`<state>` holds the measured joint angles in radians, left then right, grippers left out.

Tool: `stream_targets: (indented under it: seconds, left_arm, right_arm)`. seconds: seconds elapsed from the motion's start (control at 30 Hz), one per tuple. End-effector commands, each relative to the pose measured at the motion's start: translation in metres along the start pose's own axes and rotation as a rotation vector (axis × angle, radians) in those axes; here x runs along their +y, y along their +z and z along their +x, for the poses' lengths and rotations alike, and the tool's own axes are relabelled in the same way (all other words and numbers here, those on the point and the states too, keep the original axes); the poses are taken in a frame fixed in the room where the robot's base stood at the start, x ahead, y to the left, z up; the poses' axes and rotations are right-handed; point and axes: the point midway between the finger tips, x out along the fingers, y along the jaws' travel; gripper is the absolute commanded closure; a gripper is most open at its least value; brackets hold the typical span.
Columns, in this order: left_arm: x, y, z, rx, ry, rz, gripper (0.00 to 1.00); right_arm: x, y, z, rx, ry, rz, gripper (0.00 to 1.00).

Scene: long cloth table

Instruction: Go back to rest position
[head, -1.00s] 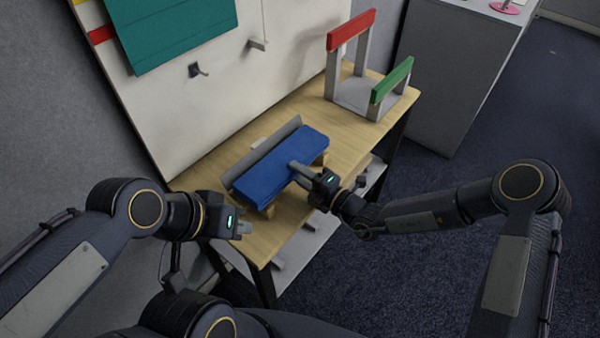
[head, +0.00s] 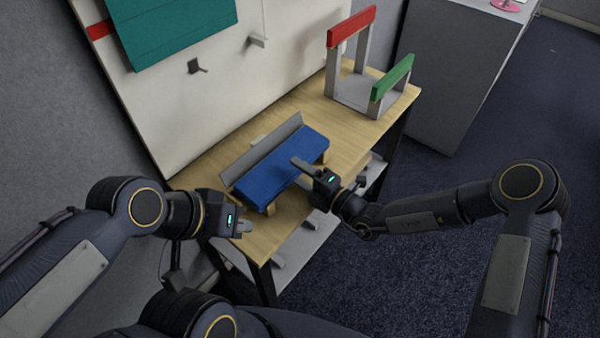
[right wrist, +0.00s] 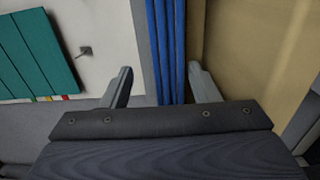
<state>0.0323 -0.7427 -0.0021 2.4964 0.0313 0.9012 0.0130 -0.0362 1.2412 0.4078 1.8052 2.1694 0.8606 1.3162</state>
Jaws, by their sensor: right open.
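My right gripper (head: 300,164) reaches over the near edge of a blue folded-looking piece (head: 272,180) that rests on the wooden table in the head view. In the right wrist view the fingers of my right gripper (right wrist: 160,78) stand wide apart. The blue piece (right wrist: 165,40) shows as a band in the gap between them, and neither finger is closed on it. My left gripper (head: 243,222) is by the near left corner of the table, apart from the blue piece. Its finger gap is too small to judge.
The wooden table (head: 345,140) carries a grey frame with a red bar (head: 351,27) and a green bar (head: 392,78) at its far end. A white board (head: 220,90) with a teal panel (head: 172,30) stands behind. A grey cabinet (head: 450,75) stands at right. Floor at right is clear.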

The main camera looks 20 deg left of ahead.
Motion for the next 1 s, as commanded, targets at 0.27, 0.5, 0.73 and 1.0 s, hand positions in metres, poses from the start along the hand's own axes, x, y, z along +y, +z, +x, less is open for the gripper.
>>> stream_targets:
  seconds: [0.27, 0.5, 0.73, 1.0]
  left_arm:
    - [-0.001, 0.002, 0.003, 0.000, 0.000, 0.000, 1.00]
    - [-0.002, 0.002, 0.004, 0.000, 0.000, 0.000, 1.00]
    - [-0.001, 0.002, 0.003, 0.000, 0.000, 0.000, 1.00]
    - [0.001, -0.001, -0.003, 0.000, 0.000, 0.000, 1.00]
  right_arm:
    - [-0.003, 0.001, -0.044, -0.004, -0.005, 0.003, 0.45]
    - [-0.001, 0.001, -0.073, -0.002, -0.002, 0.000, 0.45]
    - [0.009, 0.001, -0.080, 0.014, 0.004, -0.057, 0.45]
    - [0.094, -0.019, -0.133, 0.234, 0.036, -0.814, 0.45]
